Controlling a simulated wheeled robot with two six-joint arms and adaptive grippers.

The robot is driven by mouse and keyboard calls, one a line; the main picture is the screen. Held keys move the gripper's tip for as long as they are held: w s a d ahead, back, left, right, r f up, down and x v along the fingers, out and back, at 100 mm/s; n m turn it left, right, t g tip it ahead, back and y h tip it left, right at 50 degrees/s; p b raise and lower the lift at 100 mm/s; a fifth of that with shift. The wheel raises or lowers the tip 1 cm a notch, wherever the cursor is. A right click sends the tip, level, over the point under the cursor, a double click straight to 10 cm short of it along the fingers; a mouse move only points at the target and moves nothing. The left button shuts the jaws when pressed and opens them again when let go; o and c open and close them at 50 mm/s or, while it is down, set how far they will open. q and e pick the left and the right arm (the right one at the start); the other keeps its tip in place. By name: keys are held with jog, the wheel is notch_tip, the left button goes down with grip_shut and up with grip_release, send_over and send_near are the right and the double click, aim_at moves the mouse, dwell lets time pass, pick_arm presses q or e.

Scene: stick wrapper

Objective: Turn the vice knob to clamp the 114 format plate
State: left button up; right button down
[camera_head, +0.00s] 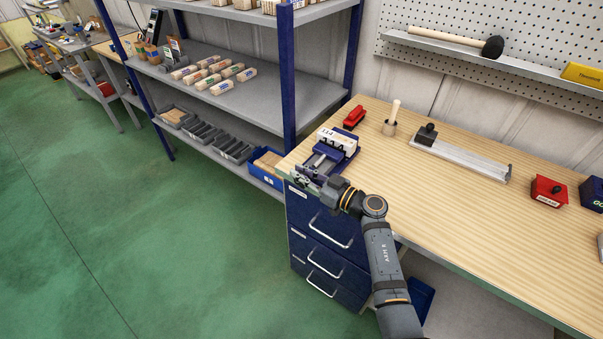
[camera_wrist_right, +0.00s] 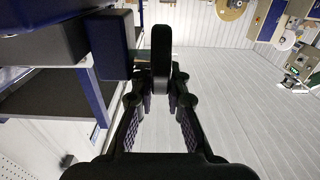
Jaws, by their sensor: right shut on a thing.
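The blue vice (camera_head: 318,160) is on the near left corner of the wooden bench. The 114 format plate (camera_head: 339,139), a pale block with black digits, sits in it at the back. My right gripper (camera_head: 306,181) is at the vice's front end, just off the bench edge. In the right wrist view the fingers (camera_wrist_right: 161,82) of this gripper are shut on a black upright bar, the vice knob (camera_wrist_right: 161,52). A dark blue vice part (camera_wrist_right: 110,45) is left of the knob. In the head view the knob is mostly hidden by the gripper. My left gripper is not in view.
On the bench (camera_head: 465,210) are a red stamp (camera_head: 354,117), a wooden-handled tool (camera_head: 391,120), a metal rail fixture (camera_head: 460,158) and a red box (camera_head: 547,191). Blue drawers (camera_head: 318,225) are below the vice. A shelf rack (camera_head: 245,98) stands left. The middle of the bench is clear.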

jog(key=shift+f, duration=0.15)
jog(key=y+b, duration=0.1)
jog(key=t+b, duration=0.1)
jog(key=b, duration=0.1)
jog(key=shift+s+d+f+y+b, duration=0.2)
jog(key=shift+f+y+b, duration=0.1)
jog(key=shift+y, duration=0.1)
jog(key=shift+r+t, duration=0.15)
jog(key=shift+t, duration=0.15)
jog(key=shift+r, duration=0.2)
jog(key=c, duration=1.3)
grip_release()
jog(key=shift+c, duration=0.2)
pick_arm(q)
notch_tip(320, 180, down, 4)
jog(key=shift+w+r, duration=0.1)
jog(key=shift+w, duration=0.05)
pick_arm(e)
jog(key=shift+s+r, duration=0.1)
jog(key=shift+r, duration=0.1)
